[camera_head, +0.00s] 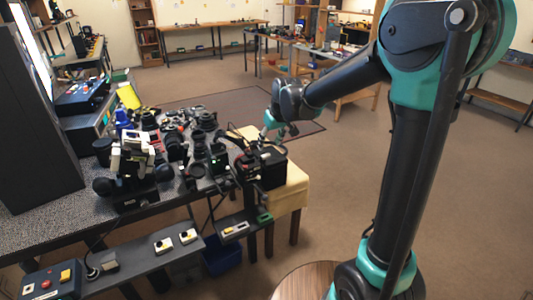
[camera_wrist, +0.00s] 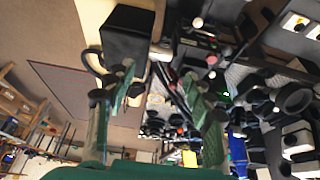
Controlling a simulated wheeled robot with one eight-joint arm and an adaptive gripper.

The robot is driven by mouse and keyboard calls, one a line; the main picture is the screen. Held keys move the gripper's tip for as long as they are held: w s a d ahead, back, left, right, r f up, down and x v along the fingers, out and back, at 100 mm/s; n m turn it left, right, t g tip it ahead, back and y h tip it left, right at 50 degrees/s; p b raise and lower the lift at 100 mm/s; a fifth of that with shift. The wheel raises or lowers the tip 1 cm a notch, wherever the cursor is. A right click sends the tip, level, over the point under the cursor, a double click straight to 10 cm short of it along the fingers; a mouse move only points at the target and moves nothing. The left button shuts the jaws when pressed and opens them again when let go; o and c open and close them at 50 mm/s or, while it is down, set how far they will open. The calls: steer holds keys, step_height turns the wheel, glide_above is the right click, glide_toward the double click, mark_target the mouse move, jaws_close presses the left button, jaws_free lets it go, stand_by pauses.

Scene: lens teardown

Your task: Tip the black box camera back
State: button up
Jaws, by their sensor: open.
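The black box camera (camera_head: 272,168) sits upright at the right end of the table, on or beside a yellow-covered surface. In the wrist view the black box (camera_wrist: 126,36) fills the upper left, with a dark loop at its side. My gripper (camera_head: 279,133) is above and behind the box in the head view. In the wrist view my gripper (camera_wrist: 160,88) has its two greenish fingers spread apart with nothing between them. The left fingertip appears close to the box's lower edge; I cannot tell whether it touches.
Several lenses and camera parts crowd the grey table (camera_head: 40,228) left of the box. A white-and-black device (camera_head: 133,155) stands on it. A control shelf (camera_head: 160,262) runs along the front. Open floor lies beyond.

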mark_target(267, 155)
steer(key=shift+x, duration=3.55)
steer(key=shift+c, duration=0.5)
steer(key=shift+d, duration=0.15)
jaws_close()
